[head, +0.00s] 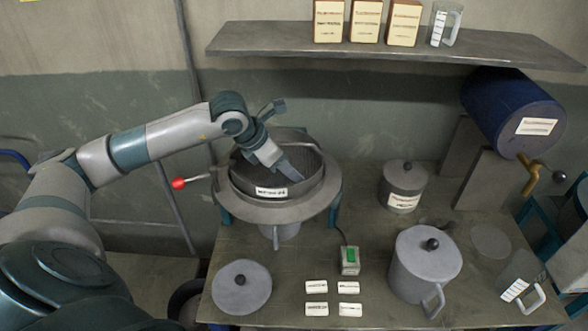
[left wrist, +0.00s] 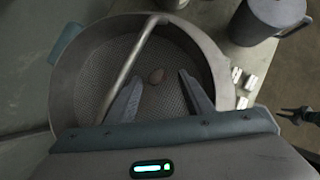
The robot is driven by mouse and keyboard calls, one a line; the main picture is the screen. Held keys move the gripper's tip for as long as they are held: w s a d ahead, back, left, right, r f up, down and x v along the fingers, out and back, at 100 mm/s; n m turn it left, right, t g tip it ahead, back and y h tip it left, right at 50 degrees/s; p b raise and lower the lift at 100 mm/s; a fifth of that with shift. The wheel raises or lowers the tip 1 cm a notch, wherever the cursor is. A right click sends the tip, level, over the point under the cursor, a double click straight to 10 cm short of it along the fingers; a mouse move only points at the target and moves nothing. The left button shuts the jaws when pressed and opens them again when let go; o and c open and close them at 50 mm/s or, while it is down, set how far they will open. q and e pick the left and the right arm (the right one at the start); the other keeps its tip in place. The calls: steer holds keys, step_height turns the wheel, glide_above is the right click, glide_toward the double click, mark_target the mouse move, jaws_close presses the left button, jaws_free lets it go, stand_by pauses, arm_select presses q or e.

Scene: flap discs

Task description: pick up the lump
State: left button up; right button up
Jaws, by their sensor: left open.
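The sieve also shows in the head view (head: 313,193), set in a grey stand on the table. My left gripper (head: 295,173) reaches down into the sieve. In the head view the lump is hidden. My right gripper is not seen in the head view.
A metal bar (left wrist: 132,62) crosses the sieve beside the left finger. A red-knobbed lever (head: 179,183) sticks out left of the stand. A lidded pot (head: 424,265), a canister (head: 403,186) and a round lid (head: 241,286) stand around. A shelf (head: 270,40) hangs above.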

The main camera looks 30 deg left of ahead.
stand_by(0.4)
arm_select(q)
steer(key=c, duration=1.2)
steer(key=shift+o, duration=0.2)
jaws_close()
steer(key=shift+r+b, duration=0.5)
steer(key=shift+b, duration=0.1)
step_height(320, 180, up, 3)
steer(key=shift+d+b, duration=0.1)
steer(key=shift+b, duration=0.8)
steer(key=d+r+b, duration=0.4)
steer(key=d+r, duration=0.3)
steer(key=d, duration=0.4)
steer(key=shift+w+d, duration=0.2)
steer(key=shift+d, duration=0.05)
